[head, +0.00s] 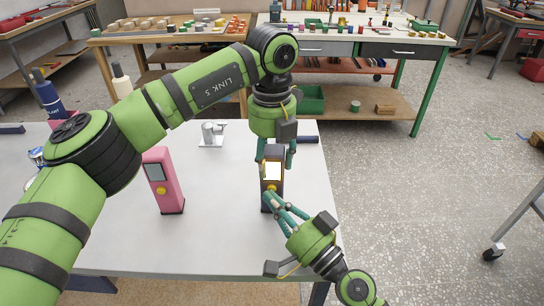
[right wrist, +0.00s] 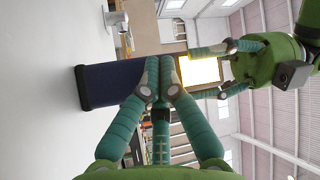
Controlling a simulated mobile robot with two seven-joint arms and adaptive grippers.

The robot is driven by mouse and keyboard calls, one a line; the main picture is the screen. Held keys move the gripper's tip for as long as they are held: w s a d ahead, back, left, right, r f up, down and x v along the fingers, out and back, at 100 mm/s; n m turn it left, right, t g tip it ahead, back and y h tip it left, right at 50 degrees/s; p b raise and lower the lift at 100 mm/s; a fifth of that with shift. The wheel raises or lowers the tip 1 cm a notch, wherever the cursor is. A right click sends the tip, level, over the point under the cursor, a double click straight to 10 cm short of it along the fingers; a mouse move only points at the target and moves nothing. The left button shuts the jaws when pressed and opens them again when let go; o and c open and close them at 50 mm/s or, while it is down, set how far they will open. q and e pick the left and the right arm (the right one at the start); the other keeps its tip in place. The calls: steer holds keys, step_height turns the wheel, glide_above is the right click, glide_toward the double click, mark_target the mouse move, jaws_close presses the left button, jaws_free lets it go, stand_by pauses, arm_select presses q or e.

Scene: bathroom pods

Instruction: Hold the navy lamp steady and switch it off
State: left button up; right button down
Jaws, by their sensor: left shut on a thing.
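The navy lamp (head: 273,157) stands upright on the white table, its front panel (head: 273,170) lit bright. In the right wrist view the lamp's navy body (right wrist: 100,86) lies sideways, with the glowing panel (right wrist: 200,71). My left gripper (head: 275,153) is shut on the lamp's upper part from above; its fingers also show in the right wrist view (right wrist: 228,68). My right gripper (head: 270,197) has its fingertips together at the lamp's lower front, below the panel. In the right wrist view its fingertips (right wrist: 163,68) hide the switch area; contact cannot be told.
A pink lamp (head: 163,182) with a dark panel and yellow button stands left on the white table (head: 225,240). A grey-white fixture (head: 211,134) stands behind. Bottles (head: 48,98) are at the far left. The table's front middle is clear.

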steer(key=shift+w, duration=0.15)
stand_by(0.4)
steer(key=shift+s, duration=0.55)
steer(key=shift+s+a, duration=0.1)
steer(key=shift+s, duration=2.95)
arm_select(q)
steer(key=o, duration=1.4)
